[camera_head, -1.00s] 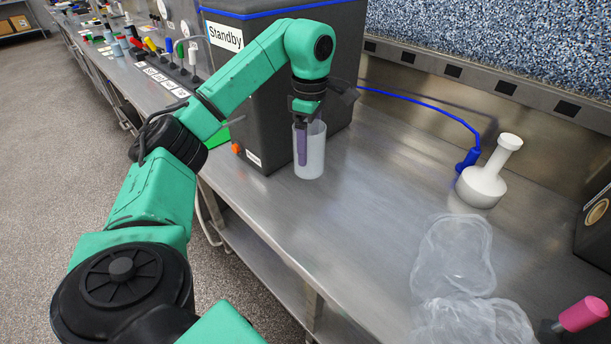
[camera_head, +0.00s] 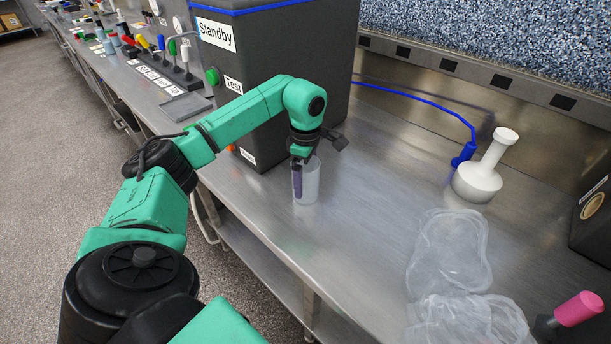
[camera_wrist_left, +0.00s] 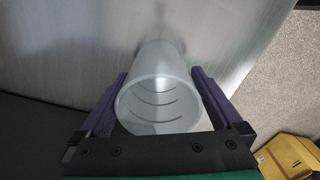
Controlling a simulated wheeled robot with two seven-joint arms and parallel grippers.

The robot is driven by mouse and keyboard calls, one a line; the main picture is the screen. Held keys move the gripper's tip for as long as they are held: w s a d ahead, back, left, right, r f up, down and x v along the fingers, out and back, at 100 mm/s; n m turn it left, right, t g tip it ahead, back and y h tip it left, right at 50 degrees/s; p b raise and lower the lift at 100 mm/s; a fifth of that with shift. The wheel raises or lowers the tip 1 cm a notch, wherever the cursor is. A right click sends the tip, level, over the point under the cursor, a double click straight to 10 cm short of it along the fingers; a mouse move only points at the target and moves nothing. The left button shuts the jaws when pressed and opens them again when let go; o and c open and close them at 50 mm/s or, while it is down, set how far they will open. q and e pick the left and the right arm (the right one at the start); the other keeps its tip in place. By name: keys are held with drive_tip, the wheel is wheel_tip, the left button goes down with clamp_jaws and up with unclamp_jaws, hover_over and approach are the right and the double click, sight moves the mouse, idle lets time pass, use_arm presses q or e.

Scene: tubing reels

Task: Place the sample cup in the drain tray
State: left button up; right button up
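The sample cup (camera_head: 312,183) is a translucent whitish cup, upright in front of the large dark box. My left gripper (camera_head: 299,170) has its purple fingers on either side of the cup. In the left wrist view the cup (camera_wrist_left: 158,105) sits between the two fingers (camera_wrist_left: 160,100), its open mouth toward the camera, and it looks empty. The fingers appear to press on its sides. I cannot tell whether its base touches the bench. A flat grey tray (camera_head: 186,107), probably the drain tray, lies on the bench left of the box. My right gripper is out of view.
The dark box (camera_head: 285,90) carries "Standby" and "Test" labels. Several coloured handles (camera_head: 172,60) stand behind the tray. A white flask-shaped object (camera_head: 480,180), clear crumpled film (camera_head: 450,250) and a pink handle (camera_head: 579,309) are at right. The bench (camera_head: 370,200) is clear between.

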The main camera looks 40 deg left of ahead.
use_arm(q)
drive_tip(key=shift+r, duration=0.5)
wheel_tip(320, 180, up, 11)
drive_tip(key=s+d+f+m+t+y+b, duration=0.1)
drive_tip(key=s+m+t+b, duration=0.1)
drive_tip(key=m+b, duration=0.5)
drive_tip(key=s+d+f+m+t+b, duration=0.1)
drive_tip(key=s+m+b, duration=0.25)
drive_tip(key=m, duration=0.75)
drive_tip(key=x, duration=0.4)
drive_tip(key=w+x, duration=0.1)
drive_tip(key=x, duration=0.4)
drive_tip(key=w+a+x, duration=0.1)
drive_tip(key=x, duration=0.4)
drive_tip(key=shift+r+b, duration=0.35)
drive_tip(key=shift+b, duration=0.05)
drive_tip(key=shift+d+r, duration=0.1)
drive_tip(key=c, duration=1.4)
